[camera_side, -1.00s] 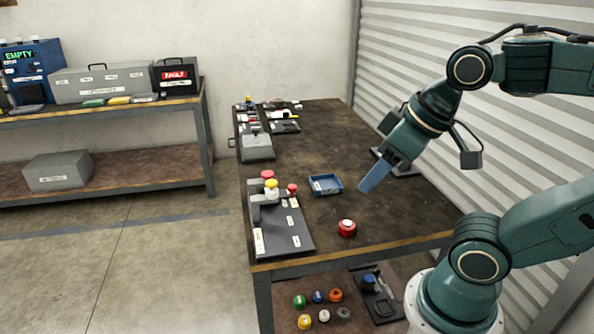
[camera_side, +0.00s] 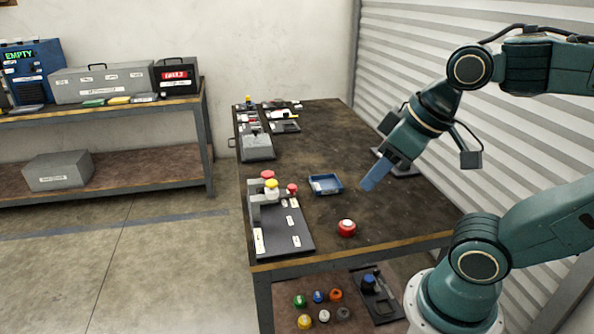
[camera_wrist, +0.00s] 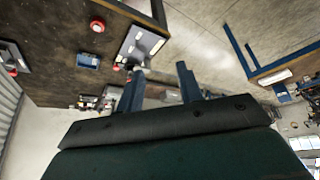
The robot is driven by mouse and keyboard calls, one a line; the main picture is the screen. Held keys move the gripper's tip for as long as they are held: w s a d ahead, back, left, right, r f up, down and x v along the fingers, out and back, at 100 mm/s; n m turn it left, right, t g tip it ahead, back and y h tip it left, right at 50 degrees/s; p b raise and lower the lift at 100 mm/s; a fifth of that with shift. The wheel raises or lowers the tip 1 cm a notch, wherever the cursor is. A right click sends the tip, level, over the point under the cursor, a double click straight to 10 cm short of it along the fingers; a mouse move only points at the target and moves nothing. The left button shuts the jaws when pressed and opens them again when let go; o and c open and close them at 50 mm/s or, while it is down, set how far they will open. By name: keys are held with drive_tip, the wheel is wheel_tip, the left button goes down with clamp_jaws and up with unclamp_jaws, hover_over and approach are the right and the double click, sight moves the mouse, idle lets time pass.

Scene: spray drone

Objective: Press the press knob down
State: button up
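A dark plate (camera_side: 284,236) with a grey stand (camera_side: 257,206) lies at the table's near left. A red-topped knob (camera_side: 268,175), a yellow knob (camera_side: 272,184) and a smaller red knob (camera_side: 292,189) stand at its back end. I cannot tell for sure which is the press knob. A separate round red knob with a pale top (camera_side: 347,228) sits right of the plate. My gripper (camera_side: 368,188) is above the table's right side, apart from all of these. In the wrist view its two blue fingers (camera_wrist: 159,68) are spread with nothing held between them.
A blue tray (camera_side: 326,184) lies between the plate and my gripper. A grey box (camera_side: 257,146) and small items stand farther back on the table (camera_side: 325,135). The corrugated wall (camera_side: 440,90) is on the right. The table's middle back is clear.

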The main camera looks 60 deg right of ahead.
drive_tip(key=shift+w+r, duration=0.15)
drive_tip(key=shift+w, duration=0.05)
drive_tip(key=c, duration=0.7)
drive_tip(key=shift+w+d+r, duration=0.1)
drive_tip(key=shift+w+r, duration=0.05)
drive_tip(key=shift+w, duration=0.1)
clamp_jaws()
drive_tip(key=w+d+r+m+g+h, duration=0.15)
drive_tip(key=w+d, duration=0.25)
drive_tip(key=w, duration=0.6)
drive_tip(key=w+d+r+m, duration=0.2)
drive_tip(key=w+d+m, duration=0.15)
drive_tip(key=w, duration=0.75)
drive_tip(key=w+d+f+m+g, duration=0.1)
drive_tip(key=w+d+f+m, duration=0.1)
drive_tip(key=w+d+f, duration=0.3)
drive_tip(key=w+d+f+m, duration=0.2)
drive_tip(key=w+d+f, duration=0.4)
drive_tip(key=w, duration=0.4)
drive_tip(key=shift+w+f+g+h, duration=0.3)
drive_tip(key=shift+f+g+h, duration=0.05)
drive_tip(key=shift+f+h, duration=0.1)
